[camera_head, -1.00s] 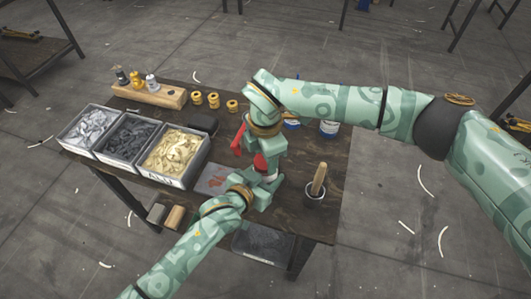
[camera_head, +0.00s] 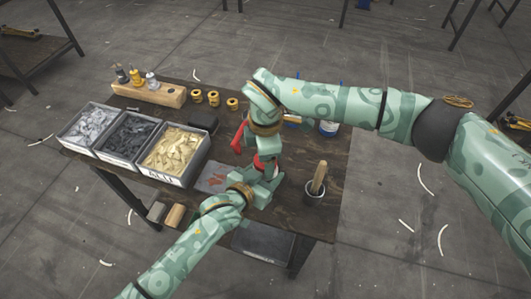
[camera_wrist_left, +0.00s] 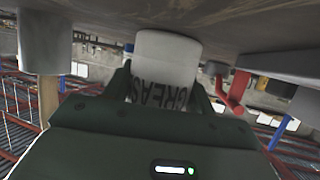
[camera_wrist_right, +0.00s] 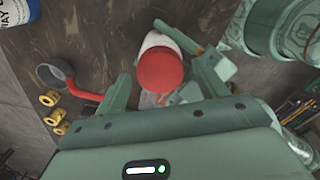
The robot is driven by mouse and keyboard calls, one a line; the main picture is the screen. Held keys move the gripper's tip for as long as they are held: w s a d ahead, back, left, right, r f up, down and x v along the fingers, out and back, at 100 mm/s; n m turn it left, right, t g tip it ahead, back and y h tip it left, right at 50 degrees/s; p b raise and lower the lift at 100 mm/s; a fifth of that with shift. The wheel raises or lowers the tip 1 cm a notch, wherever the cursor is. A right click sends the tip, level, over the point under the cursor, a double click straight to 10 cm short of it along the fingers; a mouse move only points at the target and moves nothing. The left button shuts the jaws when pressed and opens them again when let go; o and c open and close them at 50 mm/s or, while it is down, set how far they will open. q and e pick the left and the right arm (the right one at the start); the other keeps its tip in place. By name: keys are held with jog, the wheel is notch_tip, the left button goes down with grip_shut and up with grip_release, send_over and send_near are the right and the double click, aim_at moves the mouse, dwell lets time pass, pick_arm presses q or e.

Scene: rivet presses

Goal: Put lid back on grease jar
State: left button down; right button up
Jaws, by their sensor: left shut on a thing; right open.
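The red lid (camera_wrist_right: 160,71) is on the jar's mouth, seen from above in the right wrist view. I cannot tell whether it is fully seated. My right gripper (camera_wrist_right: 155,85) is open above the jar, with one finger on each side of the lid. In the head view my grippers hide most of the jar and lid.
A red lever (camera_head: 239,138) stands just left of the grippers. A dark cup with a wooden handle (camera_head: 315,185) stands to the right. Three bins, the nearest holding yellowish parts (camera_head: 176,150), fill the table's left.

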jog(key=shift+r, duration=2.25)
jog(key=shift+c, duration=0.3)
